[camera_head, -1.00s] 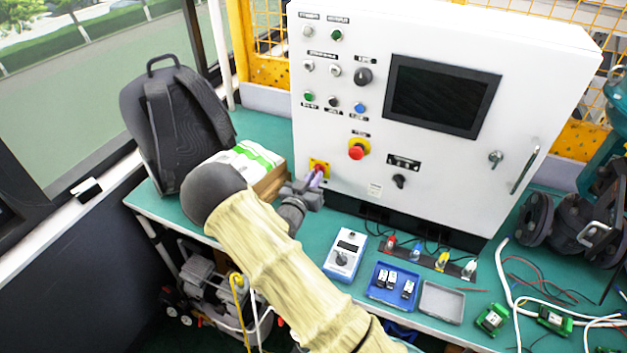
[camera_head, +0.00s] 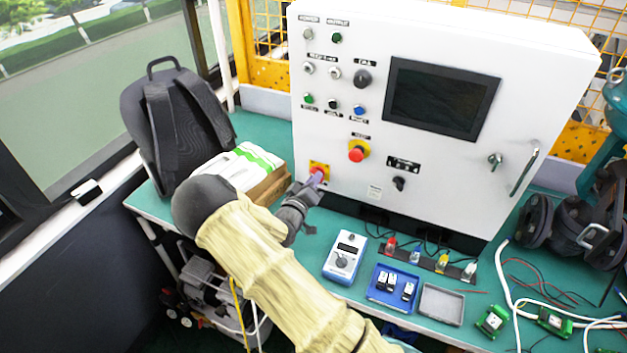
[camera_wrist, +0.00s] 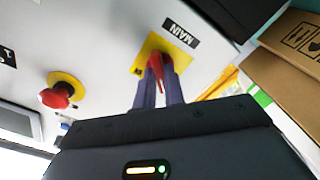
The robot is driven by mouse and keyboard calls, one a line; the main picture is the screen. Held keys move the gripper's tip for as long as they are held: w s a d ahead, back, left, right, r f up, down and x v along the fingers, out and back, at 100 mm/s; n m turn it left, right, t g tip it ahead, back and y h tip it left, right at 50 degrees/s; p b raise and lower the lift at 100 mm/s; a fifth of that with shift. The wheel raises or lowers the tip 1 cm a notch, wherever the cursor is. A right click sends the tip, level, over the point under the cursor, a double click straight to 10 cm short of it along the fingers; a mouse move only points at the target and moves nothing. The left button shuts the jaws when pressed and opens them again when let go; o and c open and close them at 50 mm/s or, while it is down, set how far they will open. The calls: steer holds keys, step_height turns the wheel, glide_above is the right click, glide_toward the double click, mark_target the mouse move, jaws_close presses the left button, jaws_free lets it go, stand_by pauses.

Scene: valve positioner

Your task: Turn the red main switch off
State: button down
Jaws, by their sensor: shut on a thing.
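The red main switch (camera_wrist: 156,65) sits on a yellow plate (camera_wrist: 171,54) beside a "MAIN" label on the white cabinet. My gripper (camera_wrist: 158,88) has its two fingers on either side of the red handle and is shut on it. The handle's red tip points toward the lower left in the wrist view. In the head view the yellow plate (camera_head: 319,166) is at the cabinet's lower left, and my gripper (camera_head: 316,180) reaches it from below, hiding most of the switch.
A red emergency button (camera_head: 356,154) on yellow stands right of the switch, with a black selector (camera_head: 399,183) farther right. A cardboard box (camera_head: 270,184) with white-green packs and a black backpack (camera_head: 175,125) are close on the left. A blue-white meter (camera_head: 345,257) lies on the green table.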

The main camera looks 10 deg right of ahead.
steer(key=shift+a+f, duration=0.1)
steer(key=shift+f, duration=0.05)
steer(key=c, duration=1.5)
jaws_free()
steer(key=shift+s, duration=0.1)
steer(key=b+v, duration=0.3)
steer(key=v, duration=1.4)
steer(key=shift+s+a, duration=0.15)
steer(key=shift+s, duration=0.05)
